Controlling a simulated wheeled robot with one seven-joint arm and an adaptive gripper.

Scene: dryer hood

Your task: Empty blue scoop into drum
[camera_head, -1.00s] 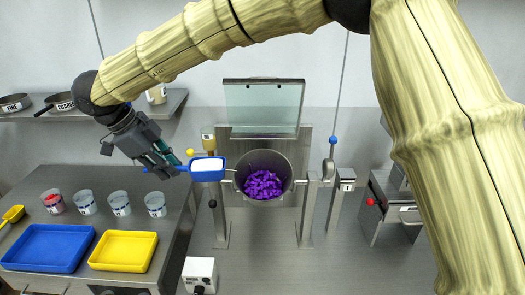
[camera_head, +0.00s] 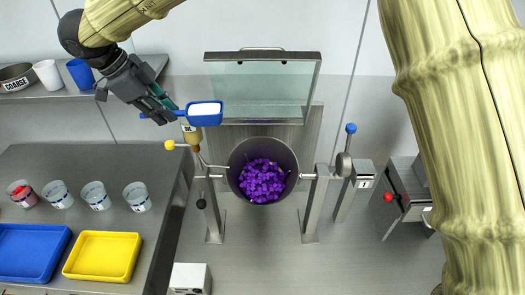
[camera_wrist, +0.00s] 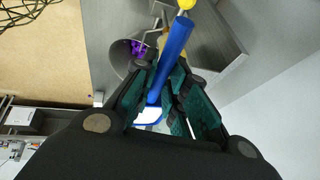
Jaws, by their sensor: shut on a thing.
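My gripper (camera_head: 160,105) is shut on the handle of the blue scoop (camera_head: 205,121). The scoop is about level and holds white powder (camera_head: 205,109). In the wrist view the blue handle (camera_wrist: 176,52) runs between my gripper's fingers (camera_wrist: 170,100), and the scoop's bowl is mostly hidden behind them. The grey drum (camera_head: 234,163) stands open at the middle, with purple pieces (camera_head: 262,180) inside. The scoop is up and to the left of the drum's mouth in the head view, apart from it. Part of the drum (camera_wrist: 122,60) also shows in the wrist view.
A raised glass lid (camera_head: 262,85) stands behind the drum. Posts with a blue-knobbed lever (camera_head: 350,129) and a yellow knob (camera_head: 169,145) flank it. Left, a bench holds cups (camera_head: 137,197), a blue tray (camera_head: 30,250) and a yellow tray (camera_head: 102,256). A shelf with cups is above.

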